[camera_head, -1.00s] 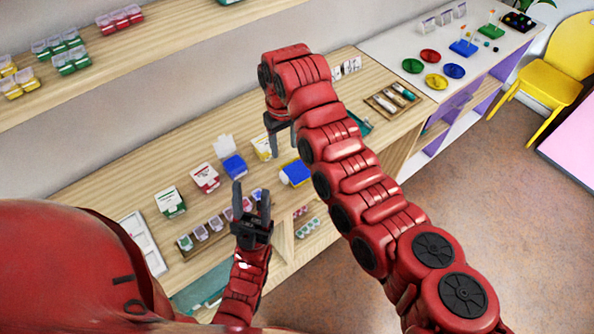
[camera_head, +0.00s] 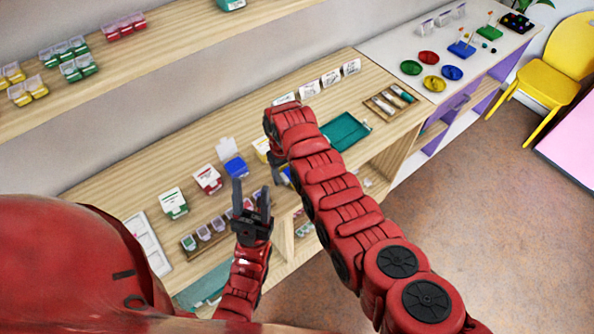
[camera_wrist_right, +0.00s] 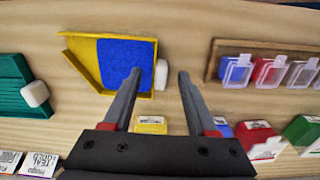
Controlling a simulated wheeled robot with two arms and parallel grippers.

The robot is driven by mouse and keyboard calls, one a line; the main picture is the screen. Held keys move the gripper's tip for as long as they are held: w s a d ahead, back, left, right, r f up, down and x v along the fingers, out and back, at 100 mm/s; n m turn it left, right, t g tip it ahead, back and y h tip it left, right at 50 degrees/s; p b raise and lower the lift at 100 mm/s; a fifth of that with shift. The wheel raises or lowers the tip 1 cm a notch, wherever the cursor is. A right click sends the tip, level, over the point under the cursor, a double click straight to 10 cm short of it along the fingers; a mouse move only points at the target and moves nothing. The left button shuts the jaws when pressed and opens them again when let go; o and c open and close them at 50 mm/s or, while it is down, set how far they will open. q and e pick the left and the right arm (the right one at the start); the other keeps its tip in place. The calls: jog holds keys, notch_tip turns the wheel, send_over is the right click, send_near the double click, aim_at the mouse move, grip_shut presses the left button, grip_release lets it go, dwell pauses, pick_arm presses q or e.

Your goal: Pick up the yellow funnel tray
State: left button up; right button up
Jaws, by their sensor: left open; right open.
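The yellow funnel tray (camera_wrist_right: 86,58) lies on the wooden counter in the right wrist view, with a blue pad (camera_wrist_right: 122,62) in it and its walls tapering to the left. In the head view my right arm hides nearly all of it. My right gripper (camera_wrist_right: 158,78) is open and empty, with its left finger overlapping the tray's right part in the picture; I cannot tell whether they touch. My left gripper (camera_head: 251,186) is open and empty above the counter's front edge, left of the right arm.
A teal tray (camera_head: 346,132) and a wooden tray of bottles (camera_head: 390,100) lie further right. White-lidded boxes (camera_head: 172,203) stand at left. In the wrist view, a rack of small containers (camera_wrist_right: 268,72) lies right of the tray and a white block (camera_wrist_right: 161,74) beside it.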

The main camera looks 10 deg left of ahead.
jog(key=shift+f, duration=0.35)
grip_shut()
dwell(1.2)
